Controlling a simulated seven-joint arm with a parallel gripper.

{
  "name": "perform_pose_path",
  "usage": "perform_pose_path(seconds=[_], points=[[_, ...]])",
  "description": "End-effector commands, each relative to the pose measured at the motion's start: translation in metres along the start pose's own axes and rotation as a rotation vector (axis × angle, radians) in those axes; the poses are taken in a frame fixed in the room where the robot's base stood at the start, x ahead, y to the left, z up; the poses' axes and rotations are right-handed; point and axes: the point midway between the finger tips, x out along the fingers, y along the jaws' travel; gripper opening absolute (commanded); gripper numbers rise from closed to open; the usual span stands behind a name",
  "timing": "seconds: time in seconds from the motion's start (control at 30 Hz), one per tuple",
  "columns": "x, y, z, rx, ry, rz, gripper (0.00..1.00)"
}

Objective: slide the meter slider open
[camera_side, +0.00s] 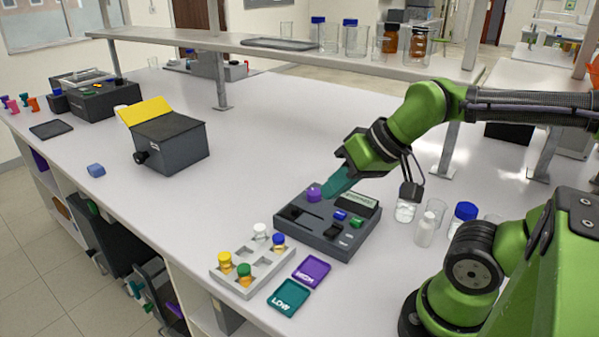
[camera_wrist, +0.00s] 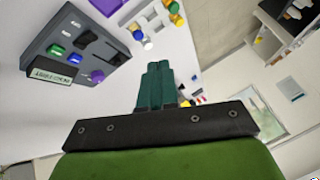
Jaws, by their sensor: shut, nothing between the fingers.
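The meter (camera_side: 350,243) is a dark grey box on the white bench, with a display, a purple knob (camera_side: 314,194), a blue button (camera_side: 340,215) and a green button (camera_side: 356,222). A black block (camera_side: 333,231), which looks like the slider, sits on its top near a dark slot (camera_side: 303,213). In the wrist view the meter (camera_wrist: 65,50) is at upper left, its purple knob (camera_wrist: 97,76) nearest my fingers. My gripper (camera_side: 329,190) has teal fingers, shut and empty, close by the purple knob in the side view. In the wrist view its fingertips (camera_wrist: 158,66) appear apart from the knob.
A grey rack (camera_side: 225,282) with several capped vials stands left of the meter. Purple (camera_side: 311,270) and teal (camera_side: 289,297) labelled trays lie in front. Bottles (camera_side: 426,229) stand to the right. Bench between is clear.

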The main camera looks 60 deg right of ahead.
Motion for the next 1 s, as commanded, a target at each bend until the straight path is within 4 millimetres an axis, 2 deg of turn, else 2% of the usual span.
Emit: perform_pose_path(seconds=[0.3, 0.4, 0.53, 0.63, 0.67, 0.83, 1.0], points=[[0.0, 0.0, 0.0, 0.0, 0.0, 0.0, 0.0], [0.002, 0.001, 0.001, 0.001, -0.007, 0.003, 0.14], [0.015, 0.005, -0.003, 0.022, -0.061, 0.026, 0.34], [0.028, 0.008, -0.024, 0.056, -0.117, 0.059, 0.49], [0.032, 0.01, -0.032, 0.07, -0.138, 0.074, 0.51], [0.062, 0.028, -0.082, 0.164, -0.258, 0.178, 0.51], [0.095, 0.057, -0.128, 0.263, -0.362, 0.318, 0.51]])
